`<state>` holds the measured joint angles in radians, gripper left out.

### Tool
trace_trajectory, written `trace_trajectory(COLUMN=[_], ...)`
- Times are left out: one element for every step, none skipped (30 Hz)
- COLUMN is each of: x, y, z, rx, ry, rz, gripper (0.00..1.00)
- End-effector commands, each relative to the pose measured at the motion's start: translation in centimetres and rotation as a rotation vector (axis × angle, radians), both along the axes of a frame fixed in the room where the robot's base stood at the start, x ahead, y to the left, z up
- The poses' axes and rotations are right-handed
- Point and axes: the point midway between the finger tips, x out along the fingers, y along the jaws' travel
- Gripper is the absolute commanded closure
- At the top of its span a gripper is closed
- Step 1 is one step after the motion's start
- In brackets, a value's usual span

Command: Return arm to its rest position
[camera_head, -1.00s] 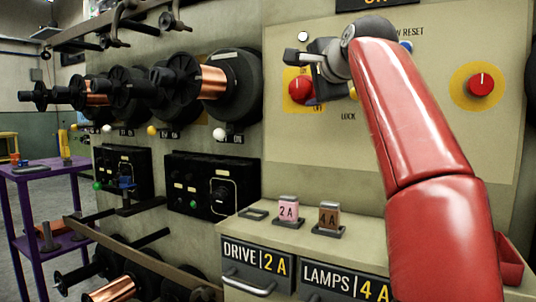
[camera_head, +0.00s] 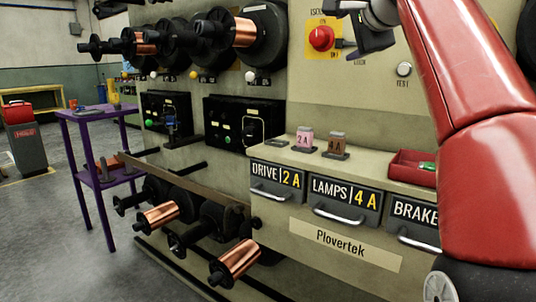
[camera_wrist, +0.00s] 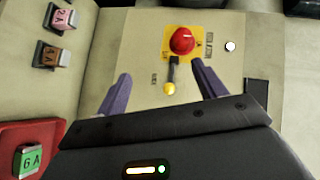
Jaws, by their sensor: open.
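My gripper (camera_head: 368,42) is at the top of the head view, in front of the cream panel and right of the red isolator knob (camera_head: 321,38). In the wrist view my gripper (camera_wrist: 163,86) has its two purple-grey fingers spread apart, with nothing between them. Beyond them, the red knob (camera_wrist: 182,41) sits on its yellow plate. My red arm fills the right side of the head view, bent up toward the panel.
A pink 2A fuse (camera_head: 305,139) and brown 4A fuse (camera_head: 337,145) stand on the ledge. A red tray (camera_head: 402,172) holds a green 6A fuse (camera_wrist: 30,158). Wire spools (camera_head: 235,260) jut out left. A purple table (camera_head: 90,112) stands on open floor.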

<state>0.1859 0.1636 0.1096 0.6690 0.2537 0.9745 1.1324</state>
Motion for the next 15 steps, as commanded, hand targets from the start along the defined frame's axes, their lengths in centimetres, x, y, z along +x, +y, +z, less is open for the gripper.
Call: trace_trajectory(x=[-0.4, -0.6, -0.8, -0.9, -1.1, -1.4, -1.6, -1.9, -2.3, -2.6, -3.0, -3.6, -4.1, -4.7, -5.6], y=[0.2, 0.3, 0.4, 0.5, 0.6, 0.8, 0.9, 1.0, 1.1, 1.2, 1.3, 1.5, 1.6, 1.7, 1.8], z=[-0.3, -0.6, -1.1, -1.5, -1.9, -2.6, -3.1, -3.6, -4.4, -5.1, -5.8, -6.9, -7.8, -8.9, -10.4], rx=[-0.021, -0.034, -0.054, -0.069, -0.086, -0.11, -0.129, -0.15, -0.178, -0.201, -0.225, -0.26, -0.289, -0.322, -0.368], ry=[0.009, 0.016, 0.027, 0.036, 0.045, 0.06, 0.07, 0.082, 0.097, 0.111, 0.125, 0.144, 0.162, 0.18, 0.207], rz=[0.003, 0.005, 0.008, 0.011, 0.014, 0.019, 0.021, 0.025, 0.031, 0.037, 0.044, 0.054, 0.063, 0.072, 0.088], gripper=[0.3, 0.3, 0.3, 0.3, 0.3, 0.3, 0.3, 0.3, 0.3, 0.3, 0.3, 0.3, 0.3, 0.3, 0.3])
